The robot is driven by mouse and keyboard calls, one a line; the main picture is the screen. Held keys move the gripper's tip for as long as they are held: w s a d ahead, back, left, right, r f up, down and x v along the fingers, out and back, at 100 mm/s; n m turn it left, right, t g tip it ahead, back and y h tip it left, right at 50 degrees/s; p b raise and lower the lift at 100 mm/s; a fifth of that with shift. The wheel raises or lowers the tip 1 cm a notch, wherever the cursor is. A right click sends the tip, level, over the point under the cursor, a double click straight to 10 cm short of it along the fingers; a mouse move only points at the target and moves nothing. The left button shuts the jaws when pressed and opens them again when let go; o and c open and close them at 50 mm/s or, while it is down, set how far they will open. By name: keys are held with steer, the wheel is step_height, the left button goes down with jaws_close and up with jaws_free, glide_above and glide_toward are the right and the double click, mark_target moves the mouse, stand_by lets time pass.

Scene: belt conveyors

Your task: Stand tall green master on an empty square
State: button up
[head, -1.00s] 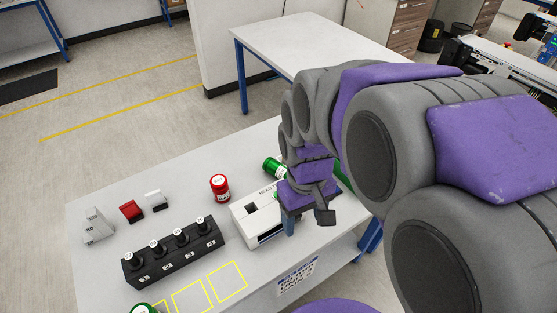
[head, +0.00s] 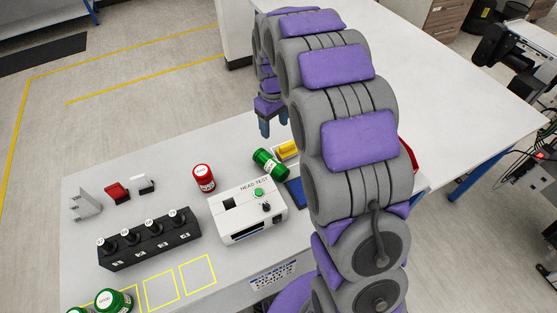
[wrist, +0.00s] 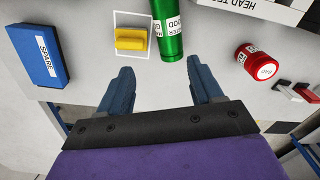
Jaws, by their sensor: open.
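The tall green master (head: 270,163) lies on its side on the table behind the white tester; its white label faces up. In the wrist view the green master (wrist: 168,40) reaches in from the top edge, its near end just ahead of the gap between my fingers. My gripper (head: 274,127) is open and empty, near the table's far edge, apart from the master. Both spread fingers of my gripper (wrist: 160,72) show in the wrist view. Two empty yellow-outlined squares, a middle one (head: 160,289) and a right one (head: 197,274), lie at the table's front.
A white head tester (head: 247,211) stands between the master and the squares. Also here are a red cylinder (head: 204,179), black numbered block (head: 149,243), green jars (head: 113,301) front left, yellow block (head: 288,150) and blue spares bin (wrist: 39,52).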

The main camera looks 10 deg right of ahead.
steer(key=b, duration=0.1)
glide_toward(273, 160)
steer(key=a+r, duration=0.1)
steer(key=a, duration=0.2)
steer(key=d+f, duration=0.1)
steer(key=f, duration=0.1)
steer(key=d+f+b, duration=0.1)
steer(key=f, duration=0.1)
steer(key=d+f, duration=0.1)
steer(key=f, duration=0.2)
steer(key=shift+w+d, duration=0.25)
steer(key=shift+w, duration=0.1)
steer(key=a+f, duration=0.1)
steer(key=f+b, duration=0.1)
steer(key=a+f+b, duration=0.1)
steer(key=f, duration=0.1)
steer(key=shift+s+a, duration=0.4)
steer(key=shift+w+d+f, duration=0.1)
steer(key=shift+d+f, duration=0.2)
steer(key=shift+d, duration=0.2)
steer(key=shift+d+f, duration=0.3)
steer(key=shift+d, duration=0.4)
steer(key=shift+c, duration=0.6)
steer(key=shift+a, duration=1)
steer(key=c, duration=0.6)
steer(key=shift+d, duration=0.25)
steer(key=c, duration=0.3)
steer(key=shift+d, duration=0.5)
steer(key=shift+c, duration=0.8)
steer(key=shift+r, duration=0.15)
